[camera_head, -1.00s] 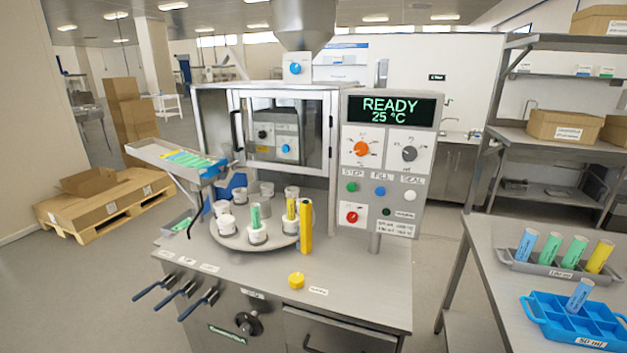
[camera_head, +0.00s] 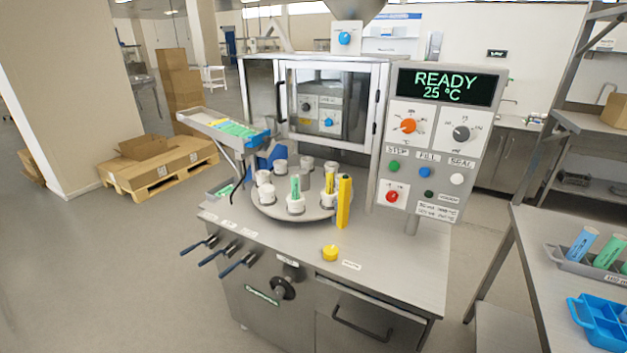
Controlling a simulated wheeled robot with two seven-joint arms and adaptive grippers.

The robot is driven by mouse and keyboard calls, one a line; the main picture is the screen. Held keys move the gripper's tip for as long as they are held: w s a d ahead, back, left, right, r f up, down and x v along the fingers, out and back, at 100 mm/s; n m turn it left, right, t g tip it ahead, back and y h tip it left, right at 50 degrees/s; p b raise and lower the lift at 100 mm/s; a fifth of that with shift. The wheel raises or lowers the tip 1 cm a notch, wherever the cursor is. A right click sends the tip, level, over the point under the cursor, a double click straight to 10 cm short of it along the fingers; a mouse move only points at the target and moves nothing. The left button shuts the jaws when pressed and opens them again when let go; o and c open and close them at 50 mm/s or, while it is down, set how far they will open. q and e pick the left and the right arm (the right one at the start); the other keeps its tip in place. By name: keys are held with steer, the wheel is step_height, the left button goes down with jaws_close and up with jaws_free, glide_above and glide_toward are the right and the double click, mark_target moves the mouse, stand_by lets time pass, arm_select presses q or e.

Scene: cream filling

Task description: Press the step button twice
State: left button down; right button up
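The control panel (camera_head: 474,150) stands upright at the right of the filling machine. Its display (camera_head: 445,86) reads READY 25 °C. The step button (camera_head: 393,166) is green and sits under the STEP label, at the left of a row of three. The blue fill button (camera_head: 425,171) and the white seal button (camera_head: 457,179) sit to its right. Below is a red button (camera_head: 392,196). The round turntable (camera_head: 268,210) carries several white cups, one with a green tube and one with a yellow tube. Neither of my grippers is in view.
A yellow post (camera_head: 344,202) stands at the turntable's right edge, and a yellow knob (camera_head: 331,252) sits on the machine's top in front. A side table (camera_head: 530,240) with a grey rack and a blue tray (camera_head: 590,318) is at the right. Floor is open at the left.

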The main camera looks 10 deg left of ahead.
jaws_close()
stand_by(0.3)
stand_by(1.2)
